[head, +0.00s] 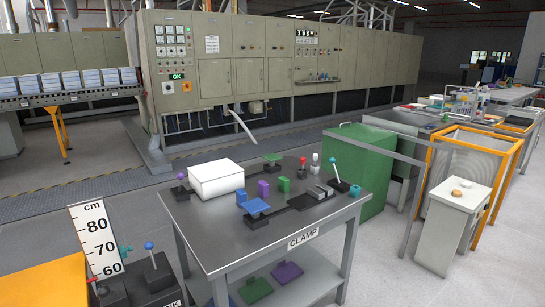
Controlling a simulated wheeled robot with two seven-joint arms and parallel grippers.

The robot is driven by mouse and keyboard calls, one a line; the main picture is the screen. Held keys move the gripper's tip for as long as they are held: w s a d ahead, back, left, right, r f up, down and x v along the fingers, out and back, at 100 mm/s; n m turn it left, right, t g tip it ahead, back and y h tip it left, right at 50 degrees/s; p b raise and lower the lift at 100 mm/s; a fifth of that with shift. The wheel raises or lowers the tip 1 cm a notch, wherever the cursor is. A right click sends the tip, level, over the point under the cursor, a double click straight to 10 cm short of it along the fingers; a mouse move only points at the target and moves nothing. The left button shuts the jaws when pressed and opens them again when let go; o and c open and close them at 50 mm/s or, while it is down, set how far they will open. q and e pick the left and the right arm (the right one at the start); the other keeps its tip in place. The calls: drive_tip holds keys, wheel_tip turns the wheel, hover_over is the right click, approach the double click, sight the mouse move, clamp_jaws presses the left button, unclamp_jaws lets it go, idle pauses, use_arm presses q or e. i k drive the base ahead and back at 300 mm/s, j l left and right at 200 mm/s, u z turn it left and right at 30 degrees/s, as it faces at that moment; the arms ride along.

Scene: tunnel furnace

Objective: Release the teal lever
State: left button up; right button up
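Two small teal parts show in the head view. One teal part (355,190) is at the right end of the table labelled CLAMP, beside a tilted white lever (337,174) with a blue knob. The other teal part (125,250) is at the lower left, behind a dark box with a blue-knobbed lever (149,246). I cannot tell which of them is the teal lever, or its exact position. Neither of my grippers is in view.
The grey CLAMP table (215,240) holds a white box (216,179), a purple-knobbed lever (181,177) and several coloured blocks. A height scale (97,240) stands at the left. A green cabinet (362,150) is behind the table, with grey floor to its right.

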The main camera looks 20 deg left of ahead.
sight(332, 160)
drive_tip(key=i+j+u, duration=0.1)
drive_tip(key=u, duration=0.3)
drive_tip(key=i+j+u, duration=0.1)
drive_tip(key=u, duration=0.3)
drive_tip(key=i+j+u, duration=0.1)
drive_tip(key=u, duration=0.3)
drive_tip(key=i+u, duration=0.15)
drive_tip(key=u, duration=0.25)
